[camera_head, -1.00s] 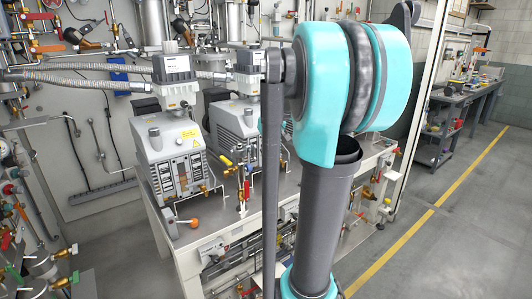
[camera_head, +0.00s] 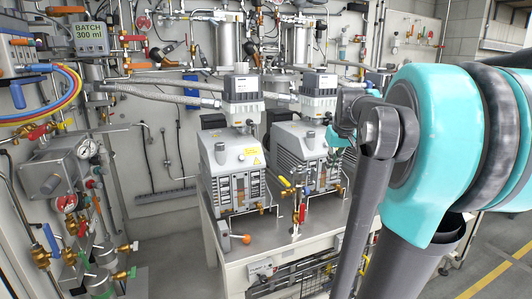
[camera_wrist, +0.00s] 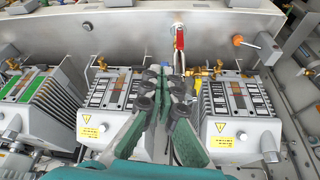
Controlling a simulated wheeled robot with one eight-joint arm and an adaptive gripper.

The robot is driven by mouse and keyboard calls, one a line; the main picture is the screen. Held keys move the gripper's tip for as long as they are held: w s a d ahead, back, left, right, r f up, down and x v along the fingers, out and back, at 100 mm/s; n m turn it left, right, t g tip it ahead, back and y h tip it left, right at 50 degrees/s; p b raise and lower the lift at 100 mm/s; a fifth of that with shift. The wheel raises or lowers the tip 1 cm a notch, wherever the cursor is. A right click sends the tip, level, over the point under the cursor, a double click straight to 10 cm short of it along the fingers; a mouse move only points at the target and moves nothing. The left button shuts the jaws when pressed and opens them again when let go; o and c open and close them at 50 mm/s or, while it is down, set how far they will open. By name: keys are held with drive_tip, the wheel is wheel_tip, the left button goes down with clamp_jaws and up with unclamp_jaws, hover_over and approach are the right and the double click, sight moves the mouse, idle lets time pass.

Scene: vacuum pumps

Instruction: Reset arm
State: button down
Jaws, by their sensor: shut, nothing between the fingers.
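My gripper (camera_wrist: 170,82) is in the middle of the wrist view, with its dark green fingers together and nothing between them. It is above the gap between two grey vacuum pumps, the left one (camera_wrist: 104,120) and the right one (camera_wrist: 235,130), apart from both as far as I can tell. In the head view my teal and grey arm fills the right side. Its far end reaches toward the right pump (camera_head: 308,148) and partly covers it. The left pump (camera_head: 233,168) is in plain view there. The fingers are not clear in the head view.
The pumps stand on a metal bench (camera_head: 285,245). A red-handled valve (camera_head: 299,210) and an orange-knobbed lever (camera_head: 246,239) are at its front. Pipes and gauges (camera_head: 85,148) crowd the left. A batch display (camera_head: 90,37) hangs upper left. Open floor (camera_head: 480,250) shows lower right.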

drive_tip(key=s+a+f, duration=0.3)
drive_tip(key=s+f, duration=0.4)
drive_tip(key=f, duration=0.2)
drive_tip(key=s+a+f, duration=0.3)
drive_tip(key=s+f, duration=0.3)
drive_tip(key=f, duration=0.3)
drive_tip(key=s+a+f+m, duration=0.1)
drive_tip(key=s+a+f, duration=0.2)
drive_tip(key=s+f, duration=0.4)
drive_tip(key=shift+s+a+f, duration=0.3)
drive_tip(key=shift+s+f, duration=0.05)
drive_tip(key=shift+f, duration=0.6)
